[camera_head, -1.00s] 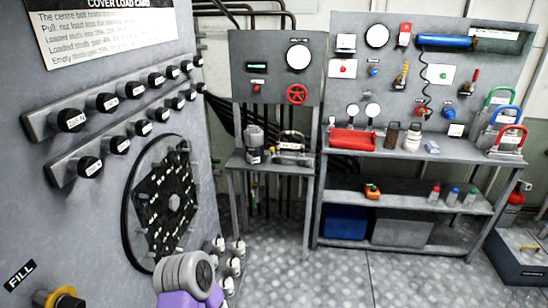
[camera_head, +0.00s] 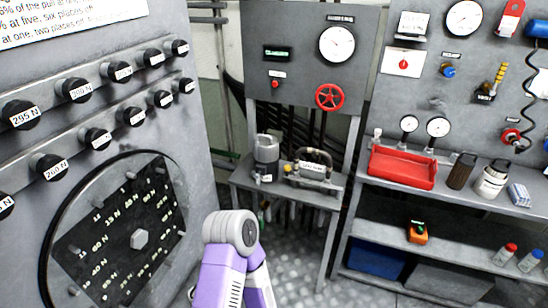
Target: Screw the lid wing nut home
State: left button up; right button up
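No wing nut can be made out. A grey metal canister (camera_head: 266,158) stands upright on the left of a small bench (camera_head: 290,189). Beside it on the same bench is a low metal unit with a white label (camera_head: 314,167) and a curved bar over it. I cannot tell which of these has the lid; any nut is too small to see. A purple and grey link of my own arm (camera_head: 228,262) rises at the bottom middle, in front of the bench. No fingertips of either gripper show.
A grey panel with black knobs and a round dark plate (camera_head: 128,235) fills the left side. A red valve wheel (camera_head: 329,97) and gauge (camera_head: 337,44) are above the small bench. A red tray (camera_head: 403,168) lies on the right workbench. Some chequered floor shows below.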

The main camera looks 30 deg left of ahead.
aim_at(256, 176)
jog(key=i, duration=1.55)
jog(key=u, duration=3.1)
